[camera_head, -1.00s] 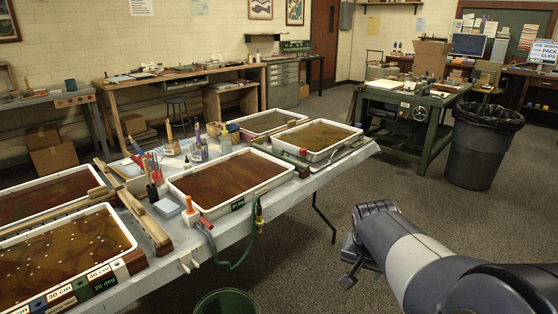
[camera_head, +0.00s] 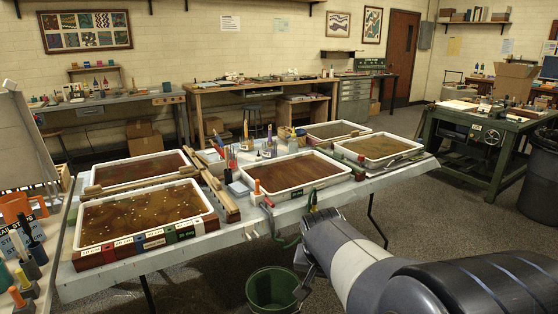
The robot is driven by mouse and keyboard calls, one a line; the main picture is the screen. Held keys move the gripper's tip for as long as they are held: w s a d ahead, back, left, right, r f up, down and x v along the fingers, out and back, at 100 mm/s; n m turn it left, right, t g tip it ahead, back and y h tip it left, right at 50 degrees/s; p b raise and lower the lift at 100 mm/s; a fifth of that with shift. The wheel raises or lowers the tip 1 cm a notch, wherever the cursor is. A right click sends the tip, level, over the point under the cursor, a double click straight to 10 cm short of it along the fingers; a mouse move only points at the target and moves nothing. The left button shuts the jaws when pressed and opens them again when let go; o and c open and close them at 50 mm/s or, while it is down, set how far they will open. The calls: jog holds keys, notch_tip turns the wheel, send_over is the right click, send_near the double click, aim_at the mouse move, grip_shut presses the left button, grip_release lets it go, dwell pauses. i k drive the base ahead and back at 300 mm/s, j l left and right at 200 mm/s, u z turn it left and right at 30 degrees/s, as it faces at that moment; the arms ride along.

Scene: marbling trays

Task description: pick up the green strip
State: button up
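A dark green strip (camera_head: 187,231) shows on the front edge of the front left marbling tray (camera_head: 213,211), in a row with blue and red ones. It bears small lettering. A second thin green piece (camera_head: 346,164) lies by the near left edge of the right tray (camera_head: 424,149); I cannot tell which of the two is the strip. My gripper (camera_head: 303,272) hangs in front of the table, right of and below the front left tray, apart from both green pieces. My arm partly hides it, and its opening is unclear.
The table (camera_head: 250,222) holds several trays, wooden bars and jars of brushes. A green bucket (camera_head: 272,290) stands on the floor below my gripper. A green press table (camera_head: 470,150) and a black bin (camera_head: 540,170) stand at the right.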

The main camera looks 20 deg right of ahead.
aim_at(337, 156)
jog(key=i+l+u, duration=0.1)
jog(key=u, duration=0.3)
jog(key=l+u, duration=0.15)
jog(key=u, duration=0.2)
jog(key=l+u, duration=0.2)
jog(key=u, duration=0.2)
jog(key=i+l+u, duration=0.1)
jog(key=u, duration=0.3)
jog(key=l, duration=1.75)
jog(key=k+l, duration=0.15)
jog(key=l, duration=3.35)
jog(key=k, duration=0.05)
